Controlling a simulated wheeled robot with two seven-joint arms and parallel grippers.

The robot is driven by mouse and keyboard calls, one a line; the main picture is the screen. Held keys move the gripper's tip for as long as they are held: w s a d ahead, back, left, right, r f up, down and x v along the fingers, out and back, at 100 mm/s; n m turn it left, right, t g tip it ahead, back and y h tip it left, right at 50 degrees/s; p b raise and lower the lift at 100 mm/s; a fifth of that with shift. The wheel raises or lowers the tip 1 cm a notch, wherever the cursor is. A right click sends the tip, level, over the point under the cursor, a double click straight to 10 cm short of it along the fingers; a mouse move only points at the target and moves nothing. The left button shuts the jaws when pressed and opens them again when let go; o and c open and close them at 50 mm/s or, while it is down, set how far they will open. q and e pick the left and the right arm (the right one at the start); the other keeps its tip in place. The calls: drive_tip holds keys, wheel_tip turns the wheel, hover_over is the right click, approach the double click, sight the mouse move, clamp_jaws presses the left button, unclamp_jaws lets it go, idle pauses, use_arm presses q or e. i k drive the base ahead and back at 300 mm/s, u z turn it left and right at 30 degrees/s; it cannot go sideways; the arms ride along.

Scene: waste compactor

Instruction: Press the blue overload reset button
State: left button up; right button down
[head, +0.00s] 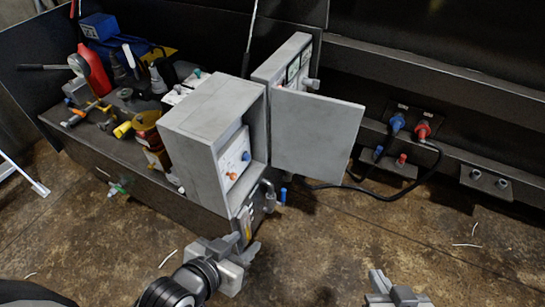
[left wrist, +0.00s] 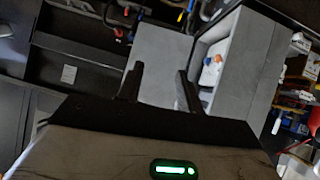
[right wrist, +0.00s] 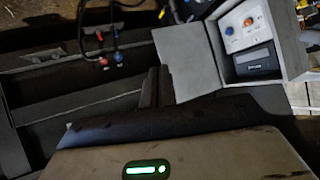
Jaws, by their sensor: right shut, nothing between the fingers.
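The blue button (head: 245,156) sits on a light panel (head: 233,160) inside an open grey box, beside an orange button (head: 232,176). In the right wrist view, the blue button (right wrist: 249,22) shows clearly on the panel above a dark display. The left wrist view shows the panel (left wrist: 213,65) edge-on. My left gripper (head: 240,252) is below the box, apart from it. Its fingers (left wrist: 160,88) stand apart with nothing between them. My right gripper (head: 396,284) is low and right of the box, well away from the button. Its fingers (right wrist: 156,86) are together and empty.
The box's grey door (head: 318,135) swings open to the right. Blue and red connectors (head: 398,122) with black cables are on the dark wall at right. Tools and bottles crowd the dark bench (head: 155,188) at left. The brown floor ahead is mostly clear.

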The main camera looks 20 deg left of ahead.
sight(246, 156)
drive_tip(key=k, duration=0.75)
drive_tip(key=u, duration=0.7)
drive_tip(key=i, duration=1)
drive_tip(key=u, duration=0.05)
